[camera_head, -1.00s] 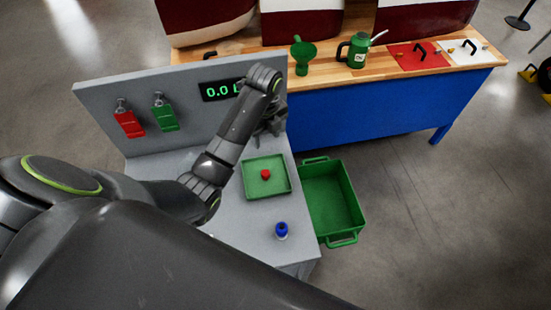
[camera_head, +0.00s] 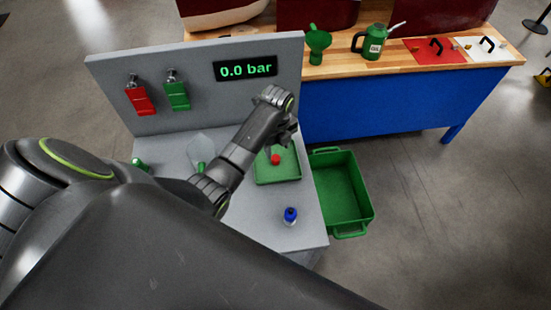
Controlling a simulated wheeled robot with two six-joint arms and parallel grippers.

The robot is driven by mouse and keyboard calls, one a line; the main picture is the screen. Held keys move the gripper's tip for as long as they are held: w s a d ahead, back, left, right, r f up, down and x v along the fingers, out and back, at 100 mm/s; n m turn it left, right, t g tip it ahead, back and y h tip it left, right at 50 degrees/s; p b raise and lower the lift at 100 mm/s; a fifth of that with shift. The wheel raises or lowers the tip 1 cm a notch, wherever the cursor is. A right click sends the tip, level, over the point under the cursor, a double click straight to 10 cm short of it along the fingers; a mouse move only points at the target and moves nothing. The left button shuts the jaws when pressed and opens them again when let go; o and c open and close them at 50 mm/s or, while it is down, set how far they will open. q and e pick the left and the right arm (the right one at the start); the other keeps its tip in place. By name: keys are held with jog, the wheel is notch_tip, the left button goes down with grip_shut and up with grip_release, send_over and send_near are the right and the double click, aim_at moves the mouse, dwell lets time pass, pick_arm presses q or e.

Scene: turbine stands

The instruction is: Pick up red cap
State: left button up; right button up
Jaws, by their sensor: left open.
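The red cap (camera_head: 275,160) lies in the shallow green tray (camera_head: 288,181) on the grey workbench. My left arm reaches in from the left. Its gripper (camera_head: 283,142) is open and points down, just above and behind the cap in the picture. The wrist hides the far part of the tray. I cannot tell whether the fingers touch the cap. My right gripper is not in view.
A blue-topped bottle (camera_head: 291,216) stands in front of the tray. A green crate (camera_head: 350,231) is right of the bench. A grey back panel (camera_head: 200,107) carries a display (camera_head: 245,71), a red holder (camera_head: 140,100) and a green holder (camera_head: 178,95).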

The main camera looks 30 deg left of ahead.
aim_at(276, 158)
pick_arm(q)
jog(key=shift+f, duration=0.4)
jog(key=f, duration=0.2)
jog(key=f+p, duration=0.1)
jog(key=shift+s+a+f+p, duration=0.2)
jog(key=shift+f+p, duration=0.1)
jog(key=shift+f, duration=0.1)
jog(key=shift+w+f, duration=0.1)
jog(key=shift+f, duration=0.4)
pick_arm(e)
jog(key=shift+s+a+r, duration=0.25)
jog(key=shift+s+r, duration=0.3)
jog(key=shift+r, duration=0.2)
pick_arm(q)
jog(key=shift+c, duration=0.2)
jog(key=c, duration=1)
grip_shut()
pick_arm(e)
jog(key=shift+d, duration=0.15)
